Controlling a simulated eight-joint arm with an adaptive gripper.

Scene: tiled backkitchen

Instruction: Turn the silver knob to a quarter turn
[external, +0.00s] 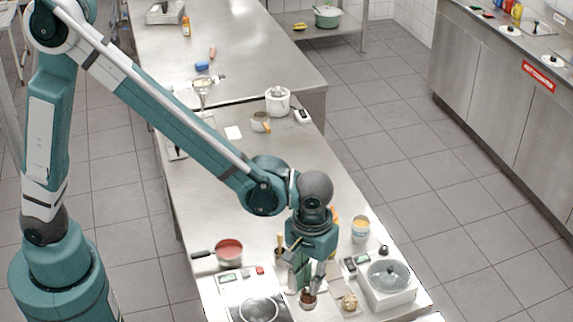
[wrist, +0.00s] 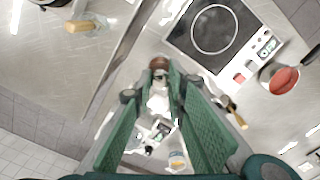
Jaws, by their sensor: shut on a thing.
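My gripper (external: 312,285) points down at the near part of the steel table. It is above a small round brown thing (external: 308,300), which also shows at the fingertips in the wrist view (wrist: 158,63). In the wrist view the green-padded fingers (wrist: 160,78) converge on something small and pale or silvery just at the brown thing. It appears to be the silver knob, but the fingers hide most of it, so its turn angle cannot be told.
A black hotplate (external: 258,308) and a red-filled pan (external: 229,252) are to the left. A white appliance with a glass lid (external: 388,276) stands close on the right. A small tan thing (external: 349,301) lies between. A yellow-filled container (external: 361,229) stands behind. The middle of the table is fairly clear.

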